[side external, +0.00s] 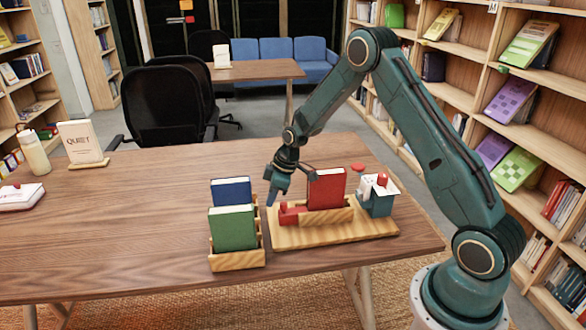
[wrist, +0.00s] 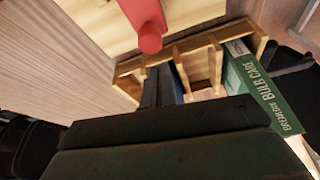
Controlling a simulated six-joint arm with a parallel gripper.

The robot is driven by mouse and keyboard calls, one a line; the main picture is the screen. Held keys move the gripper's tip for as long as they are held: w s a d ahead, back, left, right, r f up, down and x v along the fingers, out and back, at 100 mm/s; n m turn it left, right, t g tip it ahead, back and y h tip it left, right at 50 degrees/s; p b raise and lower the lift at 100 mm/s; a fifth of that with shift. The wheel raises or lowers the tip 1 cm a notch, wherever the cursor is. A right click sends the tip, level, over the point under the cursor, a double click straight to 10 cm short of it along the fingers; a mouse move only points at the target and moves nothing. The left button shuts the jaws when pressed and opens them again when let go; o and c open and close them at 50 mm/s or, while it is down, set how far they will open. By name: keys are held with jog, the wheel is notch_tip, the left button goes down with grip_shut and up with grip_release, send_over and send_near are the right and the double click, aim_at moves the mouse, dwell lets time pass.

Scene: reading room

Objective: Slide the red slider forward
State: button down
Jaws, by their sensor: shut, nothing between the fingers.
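The red slider (side external: 289,214) sits at the left end of a wooden board (side external: 340,236) on the table. In the wrist view the slider (wrist: 149,27) shows as a red bar with a rounded end at the top. My gripper (side external: 270,202) is shut and empty, pointing down just left of the slider. In the wrist view its fingertips (wrist: 160,74) are just below the slider's rounded end; I cannot tell whether they touch it.
A wooden rack (side external: 238,260) with a green book (side external: 232,228) and a blue book (side external: 231,191) stands close left of the board. On the board are a red book (side external: 327,188) and a teal box (side external: 377,204). The table's left middle is clear.

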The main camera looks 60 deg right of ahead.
jog(key=shift+s+d, duration=0.45)
jog(key=shift+s, duration=0.2)
jog(key=shift+s+d, duration=1.1)
jog(key=shift+f, duration=0.1)
jog(key=w+a, duration=0.2)
jog(key=w, duration=0.1)
jog(key=shift+w+a, duration=0.15)
jog(key=shift+a, duration=0.05)
jog(key=r, duration=0.1)
notch_tip(320, 180, up, 9)
send_over(286, 202)
jog(key=shift+w+a+f, duration=0.1)
jog(key=shift+w, duration=0.1)
